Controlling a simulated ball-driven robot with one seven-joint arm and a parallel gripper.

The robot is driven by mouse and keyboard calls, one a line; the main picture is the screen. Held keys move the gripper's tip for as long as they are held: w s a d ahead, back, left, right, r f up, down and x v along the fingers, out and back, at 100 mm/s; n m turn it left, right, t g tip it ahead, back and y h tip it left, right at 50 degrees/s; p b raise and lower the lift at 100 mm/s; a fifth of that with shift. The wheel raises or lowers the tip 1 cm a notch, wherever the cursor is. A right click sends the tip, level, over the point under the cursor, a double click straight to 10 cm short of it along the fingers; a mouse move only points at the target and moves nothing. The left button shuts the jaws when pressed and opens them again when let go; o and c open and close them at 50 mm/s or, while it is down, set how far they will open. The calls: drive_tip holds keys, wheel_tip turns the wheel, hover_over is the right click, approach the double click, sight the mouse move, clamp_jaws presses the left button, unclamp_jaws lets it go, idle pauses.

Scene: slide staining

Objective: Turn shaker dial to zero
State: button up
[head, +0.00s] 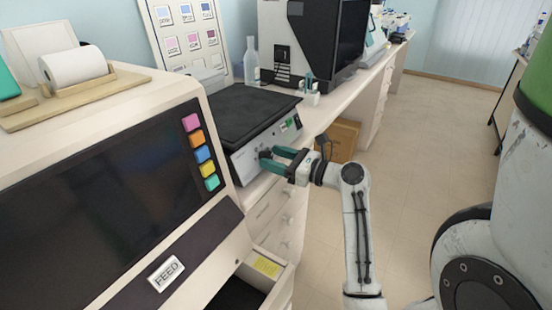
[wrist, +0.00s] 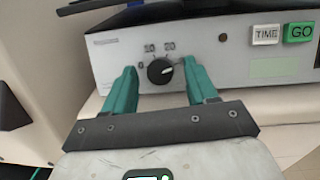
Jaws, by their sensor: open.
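The shaker (head: 246,113) has a flat black platform and a pale front panel (wrist: 110,62), and stands on the bench. Its round black dial (wrist: 160,71) is on the panel, with the marks 0, 10 and 20 around its left and top. A pale pointer line on the dial points to the right and slightly up, away from the 0 at the left. My gripper (wrist: 159,74) is open, with one teal finger on each side of the dial and a visible gap to it on both sides. In the head view my gripper (head: 275,161) reaches the panel from the right.
A TIME button (wrist: 266,34) and a green GO button (wrist: 299,32) are right of the dial. A large machine with a dark screen (head: 100,210) and coloured buttons stands at the left. An open drawer (head: 262,275) is below. A cardboard box (head: 343,140) sits behind my arm.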

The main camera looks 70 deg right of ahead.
drive_tip(key=shift+c, duration=0.3)
drive_tip(key=c, duration=1)
